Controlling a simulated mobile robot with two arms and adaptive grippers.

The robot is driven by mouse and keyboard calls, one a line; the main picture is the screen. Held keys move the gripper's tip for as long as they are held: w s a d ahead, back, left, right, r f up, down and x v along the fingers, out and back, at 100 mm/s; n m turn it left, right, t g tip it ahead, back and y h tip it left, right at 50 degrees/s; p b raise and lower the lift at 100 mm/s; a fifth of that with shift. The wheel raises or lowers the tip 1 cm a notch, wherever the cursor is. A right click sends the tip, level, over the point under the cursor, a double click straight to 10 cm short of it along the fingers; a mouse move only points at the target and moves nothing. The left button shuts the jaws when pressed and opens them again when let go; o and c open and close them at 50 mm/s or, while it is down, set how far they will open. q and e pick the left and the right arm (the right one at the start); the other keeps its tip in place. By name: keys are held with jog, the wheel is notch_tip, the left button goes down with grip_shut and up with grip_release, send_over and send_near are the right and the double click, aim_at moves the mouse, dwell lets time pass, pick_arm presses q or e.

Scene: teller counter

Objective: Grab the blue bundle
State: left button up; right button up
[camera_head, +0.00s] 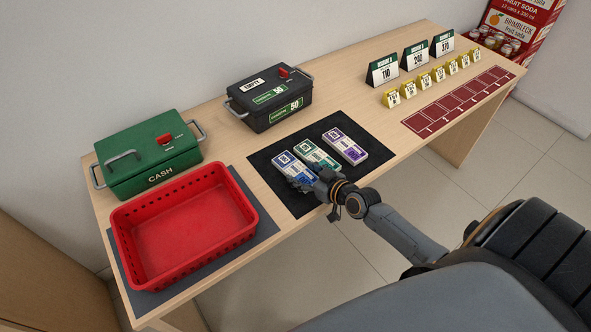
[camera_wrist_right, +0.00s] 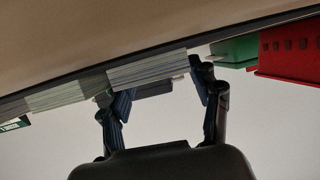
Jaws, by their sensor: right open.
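The blue bundle (camera_head: 283,161) lies flat on the black mat (camera_head: 263,163), leftmost of three banknote bundles. My right gripper (camera_head: 313,183) is at its near end, low over the mat, with the arm coming in from the right. In the right wrist view, the jaws of my right gripper (camera_wrist_right: 160,84) are open, one finger on each side of a bundle's edge (camera_wrist_right: 148,69), which looks like the blue one. I cannot tell whether the fingers touch it. The gripper hides part of the blue bundle's near end in the head view. My left gripper is not in view.
A green bundle (camera_head: 312,151) lies close beside the blue one, with a purple bundle (camera_head: 346,146) to its right. A red tray (camera_head: 246,221) stands at the left front, a green cash box (camera_head: 130,171) and black box (camera_head: 262,103) behind. Number signs (camera_head: 383,73) stand at right.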

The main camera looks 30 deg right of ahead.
jog(key=shift+w+a+f, duration=0.1)
jog(key=shift+w+f, duration=0.2)
jog(key=shift+w, duration=0.3)
jog(key=c, duration=0.9)
jog(key=shift+o, duration=0.2)
jog(key=shift+r, duration=0.1)
